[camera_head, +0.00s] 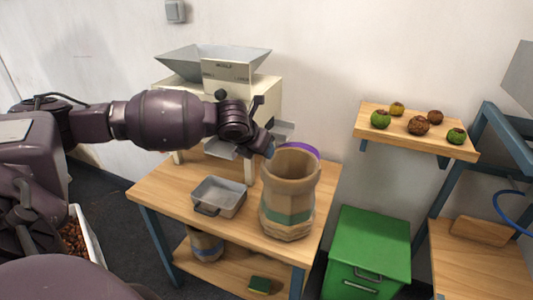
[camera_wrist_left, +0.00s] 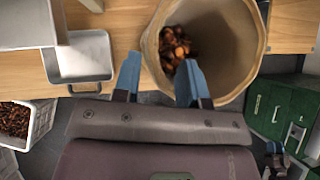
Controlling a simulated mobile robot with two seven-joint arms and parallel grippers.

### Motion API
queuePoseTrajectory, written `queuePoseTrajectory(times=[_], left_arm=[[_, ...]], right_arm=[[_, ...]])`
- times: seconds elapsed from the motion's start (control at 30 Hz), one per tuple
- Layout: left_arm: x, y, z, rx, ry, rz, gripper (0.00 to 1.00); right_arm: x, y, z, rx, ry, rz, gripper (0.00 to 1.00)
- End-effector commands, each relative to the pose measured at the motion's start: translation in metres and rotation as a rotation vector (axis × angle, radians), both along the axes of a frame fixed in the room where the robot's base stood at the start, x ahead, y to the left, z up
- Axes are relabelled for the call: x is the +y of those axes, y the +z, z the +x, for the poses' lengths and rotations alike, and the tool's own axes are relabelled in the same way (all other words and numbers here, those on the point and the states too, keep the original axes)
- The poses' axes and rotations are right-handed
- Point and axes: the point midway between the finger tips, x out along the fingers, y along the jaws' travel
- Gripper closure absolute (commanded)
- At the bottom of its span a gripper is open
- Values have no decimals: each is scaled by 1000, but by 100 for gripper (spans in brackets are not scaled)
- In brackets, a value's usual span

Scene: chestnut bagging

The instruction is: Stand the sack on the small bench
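The tan sack (camera_head: 290,190), with a green band and a purple strip at its rim, stands upright on a wooden bench (camera_head: 165,190) below the milling machine. The left wrist view looks into the sack's open mouth (camera_wrist_left: 225,30), with brown chestnuts (camera_wrist_left: 174,47) inside. My left gripper (camera_wrist_left: 158,78) is open, with one blue finger outside the sack's rim and the other over its mouth. In the head view its tips (camera_head: 268,150) are at the rim's left side. Contact cannot be told. What seems to be my right gripper (camera_wrist_left: 274,150) shows small at the lower right of the wrist view.
A metal tray (camera_head: 220,197) lies left of the sack, under the machine (camera_head: 228,75). Another banded container (camera_head: 205,244) and a green sponge (camera_head: 260,284) are on the lower shelf. A green cabinet (camera_head: 368,245) and a wall shelf with fruits (camera_head: 385,136) stand right. A chestnut crate (camera_wrist_left: 40,120) is left.

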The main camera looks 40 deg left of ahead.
Motion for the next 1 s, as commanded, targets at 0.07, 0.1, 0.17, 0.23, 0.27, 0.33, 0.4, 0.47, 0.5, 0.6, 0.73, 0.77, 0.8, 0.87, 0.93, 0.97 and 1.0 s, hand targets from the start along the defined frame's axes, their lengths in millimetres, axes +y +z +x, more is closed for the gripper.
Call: queuePoseTrajectory(times=[0.07, 0.1, 0.17, 0.23, 0.27, 0.33, 0.4, 0.47, 0.5, 0.6, 0.73, 0.77, 0.8, 0.87, 0.93, 0.97, 1.0], left_arm=[[1, 15, -10, -2, 0, 3, 61], [1, 20, -14, -2, 0, 3, 61], [0, 26, -20, -1, -1, 2, 61], [1, 33, -25, -1, 0, 2, 61], [0, 35, -27, -1, 0, 1, 61], [0, 39, -31, -1, 1, 1, 61], [0, 42, -33, 0, 1, 1, 61], [0, 43, -34, 1, 1, -1, 61], [0, 43, -35, 1, 1, -1, 61], [0, 43, -35, 1, 1, -1, 61], [0, 43, -35, 1, 1, -1, 61], [0, 43, -35, 1, 1, -1, 61], [0, 43, -35, 1, 1, -1, 61], [0, 43, -35, 1, 1, -1, 61], [0, 43, -35, 1, 1, -1, 61], [0, 43, -35, 1, 1, -1, 61], [0, 43, -35, 1, 1, -1, 61]], right_arm=[[0, 4, -1, -3, -2, 1, 61], [0, 4, -1, -3, -3, 1, 61], [0, 5, -2, -3, -3, 2, 61], [-1, 5, -4, 0, -5, 2, 61], [-1, 5, -5, 2, -5, 2, 61], [-1, 3, -7, 8, -7, 2, 61], [-2, 2, -9, 13, -8, 1, 61], [-2, 0, -11, 18, -9, 1, 61], [-2, -1, -12, 20, -9, 1, 61], [-2, -1, -12, 21, -9, 0, 61], [-2, 0, -11, 20, -9, 0, 61], [-2, 0, -11, 19, -9, 0, 61], [-2, 1, -10, 16, -8, 1, 61], [-2, 2, -8, 13, -7, 1, 61], [-1, 4, -6, 8, -6, 1, 61], [-1, 5, -5, 6, -6, 1, 61], [-1, 6, -4, 2, -4, 1, 61]])
